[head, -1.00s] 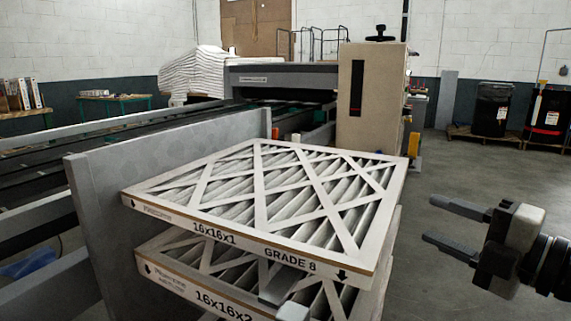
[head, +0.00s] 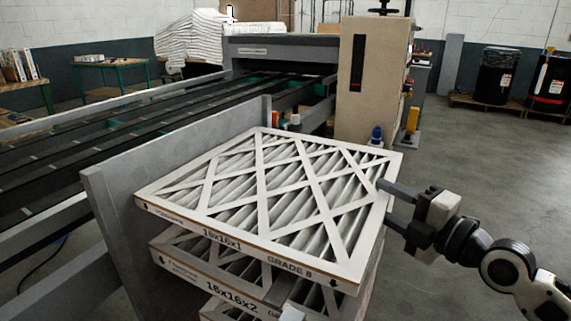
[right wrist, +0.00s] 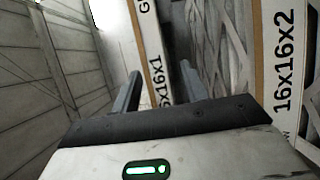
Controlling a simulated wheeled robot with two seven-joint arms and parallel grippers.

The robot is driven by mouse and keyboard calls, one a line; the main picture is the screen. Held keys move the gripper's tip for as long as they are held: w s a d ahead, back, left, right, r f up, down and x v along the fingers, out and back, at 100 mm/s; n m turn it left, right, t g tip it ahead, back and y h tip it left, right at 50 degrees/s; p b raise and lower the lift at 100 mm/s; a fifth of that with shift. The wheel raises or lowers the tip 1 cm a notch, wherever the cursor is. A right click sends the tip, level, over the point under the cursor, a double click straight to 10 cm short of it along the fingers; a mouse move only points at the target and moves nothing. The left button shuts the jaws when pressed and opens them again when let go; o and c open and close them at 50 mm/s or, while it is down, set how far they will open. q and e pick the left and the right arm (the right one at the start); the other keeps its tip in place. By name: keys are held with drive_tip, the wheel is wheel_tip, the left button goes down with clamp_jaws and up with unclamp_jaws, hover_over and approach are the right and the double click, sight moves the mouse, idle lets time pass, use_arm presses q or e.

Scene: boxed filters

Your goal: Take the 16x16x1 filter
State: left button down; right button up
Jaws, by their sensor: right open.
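The 16x16x1 filter (head: 265,200) is a white-framed pleated panel with diagonal strips, lying flat on top of a stack. Its printed edge also shows in the right wrist view (right wrist: 152,60). My right gripper (head: 386,202) is open at the filter's right edge in the head view. In the right wrist view its two fingers (right wrist: 160,88) stand apart, with the 16x16x1 edge between them in the picture; contact cannot be told.
A 16x16x2 filter (head: 205,274) lies directly below, with another box under it. A grey upright panel (head: 170,158) stands along the stack's left side. A conveyor (head: 130,135) runs behind it to a beige machine (head: 372,90). The floor on the right is open.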

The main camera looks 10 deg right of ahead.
drive_tip(key=shift+w+a+f, duration=0.1)
drive_tip(key=shift+w+a, duration=0.2)
drive_tip(key=shift+w, duration=0.15)
clamp_jaws()
